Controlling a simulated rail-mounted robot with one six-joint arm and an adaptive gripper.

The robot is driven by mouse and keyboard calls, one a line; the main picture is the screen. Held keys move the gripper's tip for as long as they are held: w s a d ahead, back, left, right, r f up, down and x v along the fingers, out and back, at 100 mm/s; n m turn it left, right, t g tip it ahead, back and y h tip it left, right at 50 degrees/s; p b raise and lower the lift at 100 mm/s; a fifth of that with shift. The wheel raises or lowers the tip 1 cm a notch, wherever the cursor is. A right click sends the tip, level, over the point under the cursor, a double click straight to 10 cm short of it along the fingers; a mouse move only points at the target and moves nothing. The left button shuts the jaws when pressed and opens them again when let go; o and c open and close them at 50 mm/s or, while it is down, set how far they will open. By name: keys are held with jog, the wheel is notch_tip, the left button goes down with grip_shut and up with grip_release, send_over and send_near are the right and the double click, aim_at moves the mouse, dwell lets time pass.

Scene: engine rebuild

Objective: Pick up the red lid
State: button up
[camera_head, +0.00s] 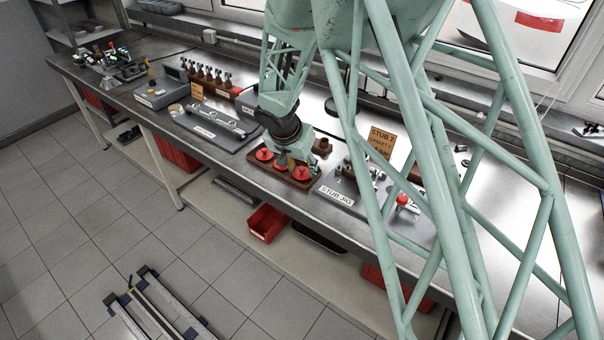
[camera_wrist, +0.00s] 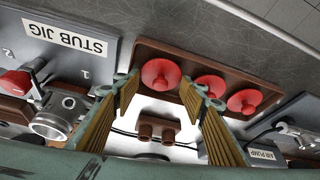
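Three round red lids sit in a row on a brown tray (camera_wrist: 190,50). In the wrist view they are the lid nearest the STUB JIG board (camera_wrist: 160,73), the middle lid (camera_wrist: 209,84) and the far lid (camera_wrist: 243,101). The tray (camera_head: 285,178) also shows in the head view at the bench's front edge. My gripper (camera_wrist: 160,84) is open and empty, pointing down over the tray. In the wrist view its fingers appear on either side of the lid nearest the board. The gap in height between fingertips and lid is hard to tell.
The STUB JIG board (camera_head: 338,194) with metal parts and a red knob (camera_head: 403,199) lies right of the tray. A small brown two-part block (camera_wrist: 158,127) stands behind the tray. A grey AIR PUMP box (camera_wrist: 258,153) is close on the other side.

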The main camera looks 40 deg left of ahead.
aim_at(302, 169)
jog(key=shift+w+f, duration=0.15)
jog(key=shift+f, duration=0.1)
jog(key=shift+c, duration=1.4)
jog(key=shift+r, duration=0.1)
jog(key=shift+r, duration=1.6)
jog(key=shift+s+r, duration=0.1)
jog(key=shift+s, duration=0.15)
jog(key=s+d+r+b, duration=0.1)
jog(key=s+d+b, duration=0.3)
jog(key=s, duration=1)
jog(key=shift+d+r, duration=0.2)
jog(key=shift+d, duration=1)
jog(key=shift+s, duration=0.1)
jog(key=shift+r, duration=0.1)
